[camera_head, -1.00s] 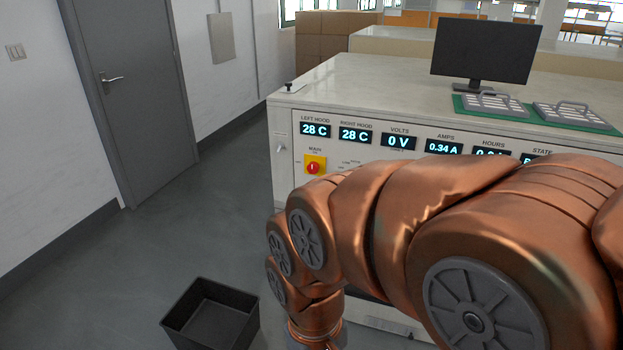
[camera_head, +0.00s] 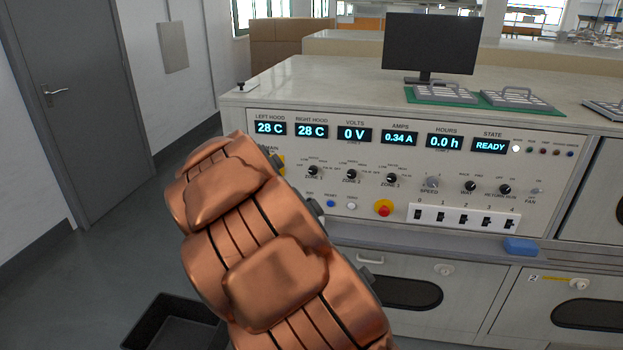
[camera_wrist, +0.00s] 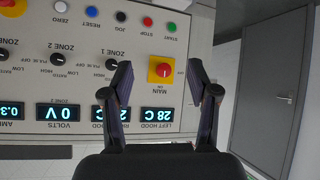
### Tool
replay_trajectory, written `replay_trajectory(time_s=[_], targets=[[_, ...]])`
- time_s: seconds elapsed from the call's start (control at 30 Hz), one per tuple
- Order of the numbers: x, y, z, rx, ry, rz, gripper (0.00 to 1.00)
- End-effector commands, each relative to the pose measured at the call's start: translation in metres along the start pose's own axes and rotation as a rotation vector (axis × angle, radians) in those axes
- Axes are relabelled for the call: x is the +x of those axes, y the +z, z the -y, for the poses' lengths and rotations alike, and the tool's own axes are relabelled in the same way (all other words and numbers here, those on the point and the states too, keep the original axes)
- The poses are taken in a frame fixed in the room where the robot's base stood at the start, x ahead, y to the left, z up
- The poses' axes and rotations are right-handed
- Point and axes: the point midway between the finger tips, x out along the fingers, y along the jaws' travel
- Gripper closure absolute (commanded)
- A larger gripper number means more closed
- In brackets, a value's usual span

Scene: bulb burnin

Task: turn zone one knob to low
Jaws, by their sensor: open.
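The zone one knob (camera_head: 313,170) is a small black dial with a light pointer on the white control panel (camera_head: 290,200), under the RIGHT HOOD display. It also shows in the upside-down wrist view (camera_wrist: 112,64), just left of my left-hand fingertip and apart from it. The pointer is too small to read its setting surely. My gripper (camera_wrist: 160,75) is open and empty, its fingers spread in front of the panel on either side of the yellow-and-red MAIN switch (camera_wrist: 161,70). In the head view my copper arm hides my gripper and part of the MAIN switch.
The zone two knob (camera_head: 351,174) and zone three knob (camera_head: 392,178) sit to the right. Below are a blue button (camera_head: 330,204), a red stop button (camera_head: 383,208) and a switch row (camera_head: 464,219). A black bin (camera_head: 165,325) stands on the floor.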

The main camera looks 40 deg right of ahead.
Motion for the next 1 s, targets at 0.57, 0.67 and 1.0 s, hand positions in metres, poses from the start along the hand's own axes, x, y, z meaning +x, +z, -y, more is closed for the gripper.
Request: replay_trajectory(time_s=[0.57,0.67,1.0], targets=[[0.140,-0.056,-0.096,0.013,0.300,-0.537,0.40],[0.144,-0.057,-0.103,0.011,0.324,-0.581,0.40],[0.157,-0.065,-0.112,0.012,0.339,-0.609,0.40]])
